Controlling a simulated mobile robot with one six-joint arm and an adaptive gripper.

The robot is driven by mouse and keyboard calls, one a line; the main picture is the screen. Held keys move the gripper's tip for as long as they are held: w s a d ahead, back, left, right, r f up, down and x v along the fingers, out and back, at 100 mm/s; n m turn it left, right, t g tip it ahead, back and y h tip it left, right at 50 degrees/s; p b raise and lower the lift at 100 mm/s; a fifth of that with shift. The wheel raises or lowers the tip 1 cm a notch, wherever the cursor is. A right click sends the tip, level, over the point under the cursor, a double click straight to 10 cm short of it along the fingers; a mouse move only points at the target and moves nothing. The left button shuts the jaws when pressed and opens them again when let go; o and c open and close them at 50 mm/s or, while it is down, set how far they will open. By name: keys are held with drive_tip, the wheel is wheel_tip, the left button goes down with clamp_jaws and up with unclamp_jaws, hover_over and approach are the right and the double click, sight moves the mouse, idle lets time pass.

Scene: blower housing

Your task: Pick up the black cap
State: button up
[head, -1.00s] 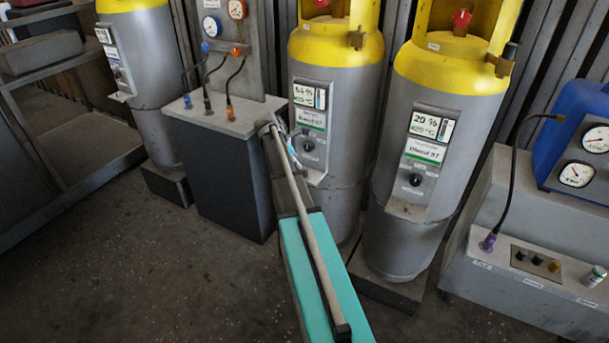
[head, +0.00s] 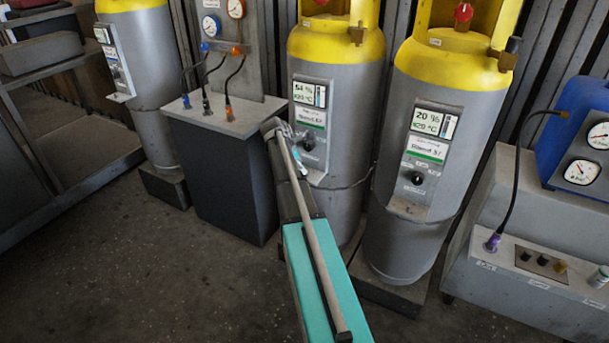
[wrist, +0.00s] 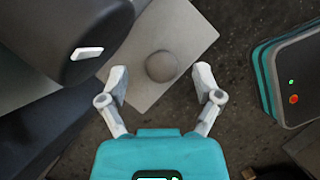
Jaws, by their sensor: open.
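A round, dull grey-brown piece (wrist: 161,66), cap- or knob-like, is on a pale flat plate (wrist: 185,32) in the wrist view. I cannot tell for sure whether it is the black cap. My gripper (wrist: 160,82) is open, its two pale fingers spread to the left and right of this piece, with nothing between them gripped. In the head view my gripper (head: 298,150) is small, in front of the middle cylinder's panel beside its black knob (head: 308,145). Two small black caps (head: 526,255) also sit on the right bench plate.
Yellow-topped grey cylinders (head: 425,165) stand along the wall, with a dark cabinet (head: 222,180) carrying hoses left of my arm. A grey bench (head: 530,290) with a blue gauge unit (head: 575,140) is at right. The front left floor (head: 130,270) is clear.

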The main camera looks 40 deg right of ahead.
drive_tip(key=shift+b+x, duration=0.5)
drive_tip(key=shift+x, duration=0.35)
drive_tip(key=c, duration=1)
drive_tip(key=shift+r, duration=0.2)
drive_tip(key=shift+c, duration=0.2)
wheel_tip(320, 180, up, 3)
drive_tip(key=p, duration=0.3)
drive_tip(key=s+r+p, duration=0.4)
drive_tip(key=r+p, duration=0.1)
drive_tip(key=p, duration=0.1)
drive_tip(key=shift+s+a+r, duration=0.4)
drive_tip(key=shift+a, duration=0.05)
drive_tip(key=s+a+r+p, duration=0.1)
drive_tip(key=s+r+p, duration=0.3)
drive_tip(key=s, duration=0.5)
drive_tip(key=shift+a, duration=0.15)
